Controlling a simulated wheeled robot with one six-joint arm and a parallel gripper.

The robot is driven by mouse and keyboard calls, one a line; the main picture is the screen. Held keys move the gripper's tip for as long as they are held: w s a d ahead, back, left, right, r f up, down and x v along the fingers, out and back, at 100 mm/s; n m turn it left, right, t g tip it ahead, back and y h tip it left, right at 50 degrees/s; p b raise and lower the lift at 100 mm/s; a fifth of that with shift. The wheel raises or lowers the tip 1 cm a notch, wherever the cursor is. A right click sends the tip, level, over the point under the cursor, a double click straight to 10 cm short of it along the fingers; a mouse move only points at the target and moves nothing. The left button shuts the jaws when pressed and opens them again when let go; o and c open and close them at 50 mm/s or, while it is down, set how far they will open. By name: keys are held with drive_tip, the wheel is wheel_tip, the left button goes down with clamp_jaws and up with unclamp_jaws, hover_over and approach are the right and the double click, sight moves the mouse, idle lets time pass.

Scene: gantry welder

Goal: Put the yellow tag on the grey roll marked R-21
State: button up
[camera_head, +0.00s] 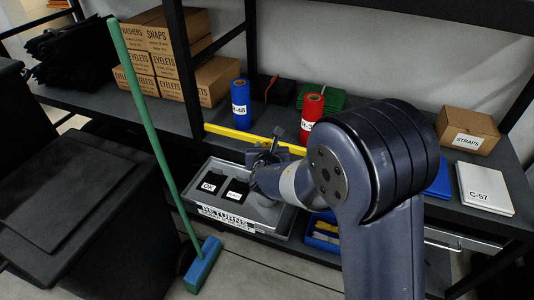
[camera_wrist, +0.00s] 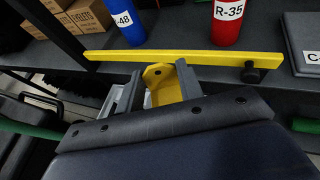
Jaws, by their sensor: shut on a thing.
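My gripper (camera_wrist: 157,88) is shut on the yellow tag (camera_wrist: 156,76), which shows between the two fingers in the wrist view with a small hole near its top. In the head view, my gripper (camera_head: 268,156) is in front of the shelf edge, above the grey returns tray; the tag is not clear there. No grey roll marked R-21 shows in either view. The rolls I see are a blue one (camera_head: 240,104) with a label ending in 48 and a red one (camera_head: 312,112), labelled R-35 in the wrist view (camera_wrist: 228,22).
A yellow bar (camera_head: 228,133) runs along the shelf front, close beyond my gripper. The returns tray (camera_head: 222,214) is below. A green-handled broom (camera_head: 150,120) leans at left. Cartons (camera_head: 150,50), a straps box (camera_head: 468,130) and a C-57 box (camera_head: 485,188) occupy the shelf.

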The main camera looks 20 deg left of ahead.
drive_tip(key=shift+f, duration=0.8)
drive_tip(key=shift+f, duration=0.2)
drive_tip(key=o, duration=1)
drive_tip(key=shift+c, duration=0.2)
drive_tip(key=shift+r, duration=0.15)
drive_tip(key=shift+r, duration=0.15)
drive_tip(key=v, duration=1.2)
